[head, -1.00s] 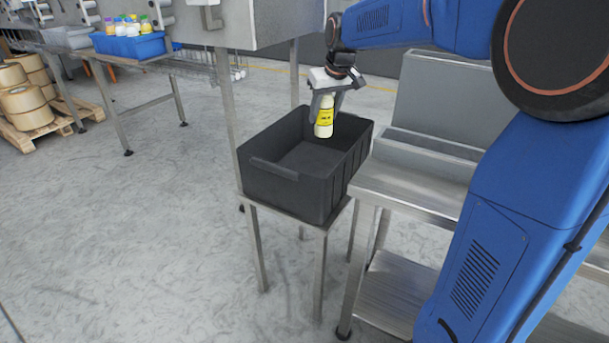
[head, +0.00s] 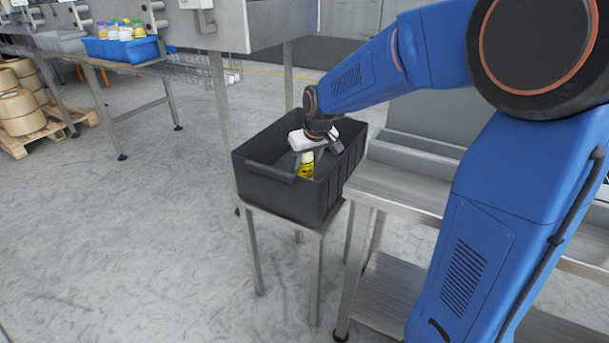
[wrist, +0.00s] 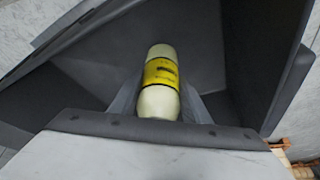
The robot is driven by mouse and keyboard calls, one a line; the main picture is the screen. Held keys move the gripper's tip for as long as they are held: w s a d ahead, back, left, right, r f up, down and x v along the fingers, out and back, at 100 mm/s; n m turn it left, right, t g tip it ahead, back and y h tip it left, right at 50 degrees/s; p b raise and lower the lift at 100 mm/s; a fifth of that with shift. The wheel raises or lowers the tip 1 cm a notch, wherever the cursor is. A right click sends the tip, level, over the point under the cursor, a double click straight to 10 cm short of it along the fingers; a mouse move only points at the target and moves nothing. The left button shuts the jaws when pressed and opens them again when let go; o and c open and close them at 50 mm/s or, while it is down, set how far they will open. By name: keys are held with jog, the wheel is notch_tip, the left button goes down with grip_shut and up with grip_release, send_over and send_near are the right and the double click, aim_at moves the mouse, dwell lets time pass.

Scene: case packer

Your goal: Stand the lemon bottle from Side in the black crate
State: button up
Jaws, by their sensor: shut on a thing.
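The lemon bottle (head: 306,166) is pale cream with a yellow label. It is inside the black crate (head: 292,195), between the fingers of my gripper (head: 307,160). My gripper is shut on it and reaches down into the crate. In the wrist view the bottle (wrist: 160,82) lies along the line of the fingers, with the crate's dark walls (wrist: 275,55) around it. The bottle's lower end is hidden in the head view by the crate's front wall, so I cannot tell whether it touches the crate floor.
The crate stands on a small metal stand (head: 316,232). A steel bench (head: 400,190) is close on its right. A blue crate with several bottles (head: 125,48) is at the back left. Cardboard-coloured rolls (head: 20,108) sit on a pallet at the left. The grey floor is open.

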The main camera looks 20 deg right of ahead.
aim_at(309, 160)
jog(key=shift+f, duration=1.85)
jog(key=o, duration=1.3)
jog(key=shift+f, duration=0.1)
jog(key=shift+c, duration=0.2)
jog(key=v, duration=1.2)
jog(key=shift+s, duration=0.1)
